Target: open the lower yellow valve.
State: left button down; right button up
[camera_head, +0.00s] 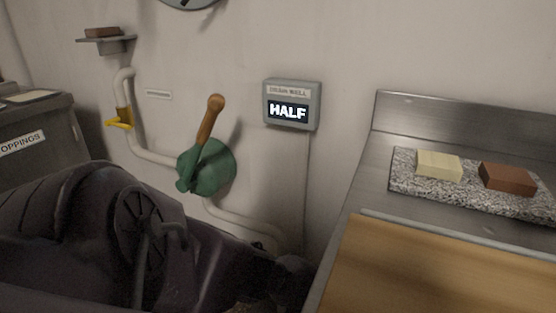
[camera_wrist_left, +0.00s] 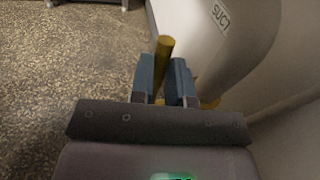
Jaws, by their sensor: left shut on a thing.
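The lower yellow valve's handle (camera_wrist_left: 164,48) shows in the left wrist view as a yellow bar sticking up between the fingers. More yellow shows beside the right finger, low against the pale pipe. My left gripper (camera_wrist_left: 160,75) is shut on this handle, with a blue-grey finger on each side. In the head view my dark left arm covers the lower left, and I cannot make out the lower valve or the fingertips there. My right gripper is not in view.
An upper yellow valve (camera_head: 119,119) sits on the wall pipe (camera_head: 155,156). A green hand pump (camera_head: 213,168) has a wooden-handled lever (camera_head: 209,118). A wall display (camera_head: 291,105) reads HALF. A steel counter (camera_head: 372,150) stands at right. Speckled floor (camera_wrist_left: 60,75) shows left of the gripper.

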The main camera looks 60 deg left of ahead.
pick_arm(q)
jog(key=shift+w+d+f+g+y+b, duration=0.1)
jog(key=shift+w+d+g+y+b, duration=0.2)
jog(key=shift+y, duration=0.2)
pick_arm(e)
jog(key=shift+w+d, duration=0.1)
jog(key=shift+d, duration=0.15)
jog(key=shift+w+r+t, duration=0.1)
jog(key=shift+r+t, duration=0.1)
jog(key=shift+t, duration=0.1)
pick_arm(q)
jog(key=c, duration=1.2)
grip_release()
jog(key=shift+o, duration=0.5)
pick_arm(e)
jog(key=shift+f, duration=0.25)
